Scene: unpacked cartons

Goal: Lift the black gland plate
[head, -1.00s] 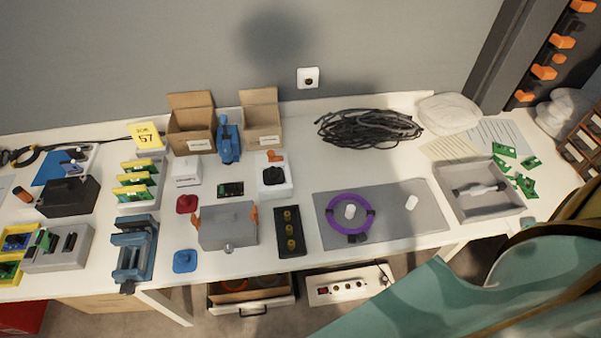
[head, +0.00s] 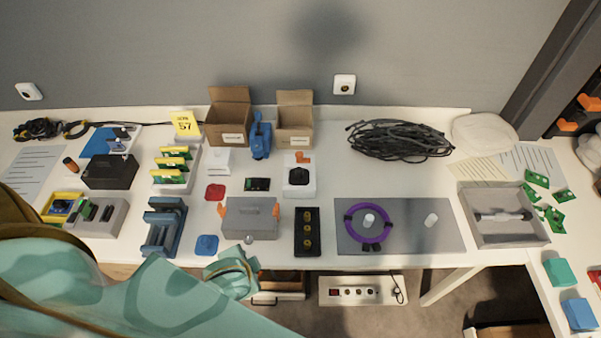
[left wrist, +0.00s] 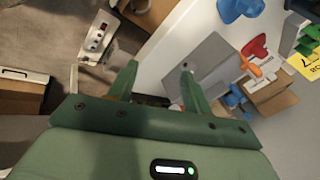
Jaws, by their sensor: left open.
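The black gland plate (head: 307,232) lies flat on the white workbench near its front edge, with several brass glands in a row on it. It is between the grey box with orange clips (head: 250,218) and the grey mat (head: 350,245). My left gripper (head: 240,260) is in front of the bench edge, left of the plate and apart from it. In the left wrist view its fingers (left wrist: 160,72) are spread and empty, with the grey box beyond them. My right gripper is not in view.
A blue piece (head: 206,245) and a blue vise (head: 164,226) stand left of the box. A purple ring (head: 387,238) lies on the mat. Below the bench edge are an open drawer (head: 278,298) and a socket strip (head: 362,291). Bench behind the plate is partly clear.

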